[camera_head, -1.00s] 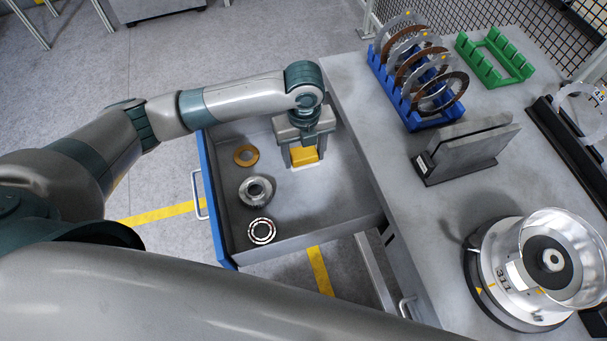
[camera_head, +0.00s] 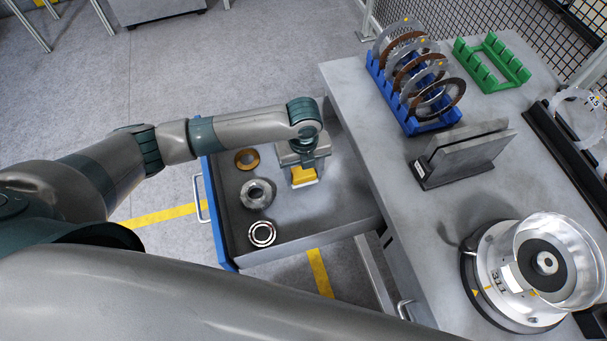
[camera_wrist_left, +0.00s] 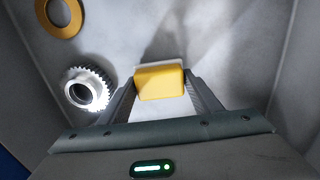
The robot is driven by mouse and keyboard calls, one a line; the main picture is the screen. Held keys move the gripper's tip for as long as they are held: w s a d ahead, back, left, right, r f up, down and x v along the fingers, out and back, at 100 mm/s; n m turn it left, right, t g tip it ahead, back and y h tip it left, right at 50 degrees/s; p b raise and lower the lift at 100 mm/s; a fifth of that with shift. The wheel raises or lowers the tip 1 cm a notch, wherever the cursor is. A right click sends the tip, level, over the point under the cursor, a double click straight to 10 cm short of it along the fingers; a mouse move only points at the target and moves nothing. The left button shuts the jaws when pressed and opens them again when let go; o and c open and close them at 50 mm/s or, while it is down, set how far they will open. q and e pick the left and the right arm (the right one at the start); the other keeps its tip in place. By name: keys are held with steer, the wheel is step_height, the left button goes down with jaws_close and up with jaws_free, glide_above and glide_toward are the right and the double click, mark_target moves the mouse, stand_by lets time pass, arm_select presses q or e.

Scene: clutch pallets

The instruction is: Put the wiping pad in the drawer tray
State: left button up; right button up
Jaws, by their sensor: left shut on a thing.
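The yellow wiping pad (camera_head: 303,174) has a white underside and is held between the fingers of my left gripper (camera_head: 304,170). It also shows between both fingers in the left wrist view (camera_wrist_left: 160,82). The gripper is shut on it and points down inside the open drawer tray (camera_head: 330,218). The pad is low over the tray floor; I cannot tell whether it touches it. My right gripper is not in view.
In the tray's left part lie a bronze ring (camera_head: 247,159), a steel gear (camera_head: 257,194) and a bearing (camera_head: 262,233). On the bench (camera_head: 365,150) stand a blue disc rack (camera_head: 405,100), a green rack (camera_head: 492,62), a grey plate holder (camera_head: 465,152) and a round device (camera_head: 515,275). The tray's front right floor is clear.

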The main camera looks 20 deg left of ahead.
mark_target(304, 172)
arm_select(q)
steer(key=shift+f, duration=0.85)
steer(key=shift+f, duration=0.15)
steer(key=o, duration=1)
steer(key=shift+o, duration=0.2)
steer(key=shift+r, duration=0.25)
step_height(304, 172, up, 10)
steer(key=shift+r+b, duration=0.2)
steer(key=shift+b, duration=0.5)
steer(key=shift+r, duration=0.75)
